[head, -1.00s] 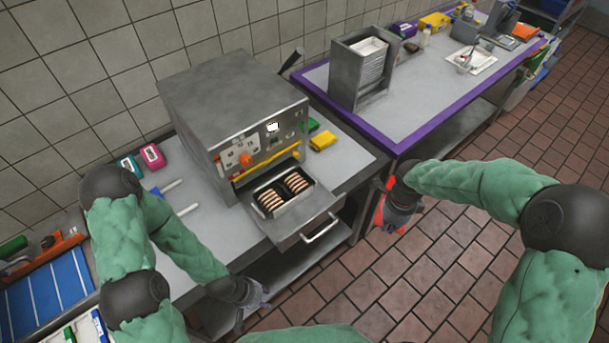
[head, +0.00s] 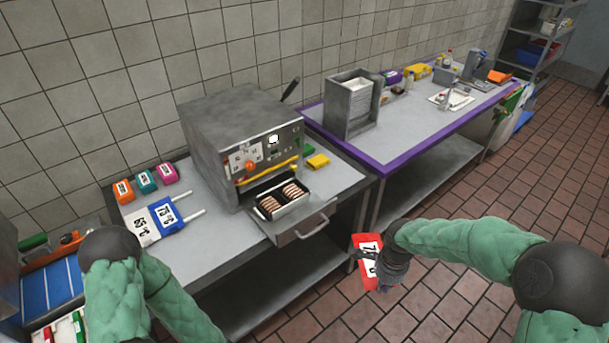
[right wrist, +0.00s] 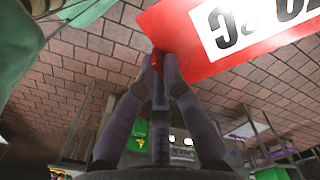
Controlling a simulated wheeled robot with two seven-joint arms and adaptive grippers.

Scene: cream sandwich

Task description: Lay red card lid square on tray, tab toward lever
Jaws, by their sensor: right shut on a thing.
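The red card lid (head: 366,278) has a white label with black print and is held over the floor, to the right of the machine. My right gripper (head: 378,266) is shut on its edge. In the right wrist view the fingers (right wrist: 158,66) meet at a corner of the red card (right wrist: 180,40), whose far part runs out of frame. The metal tray (head: 304,207) sits on the machine's pulled-out drawer and holds two rows of cream sandwiches. A dark lever (head: 291,90) sticks up behind the machine's right side. My left gripper is out of frame.
The grey machine (head: 225,125) stands on the bench. White and blue labelled cards (head: 167,217) lie left of it, with orange, teal and pink blocks behind. A yellow block (head: 318,161) lies right. A purple-edged table (head: 430,125) stands farther right.

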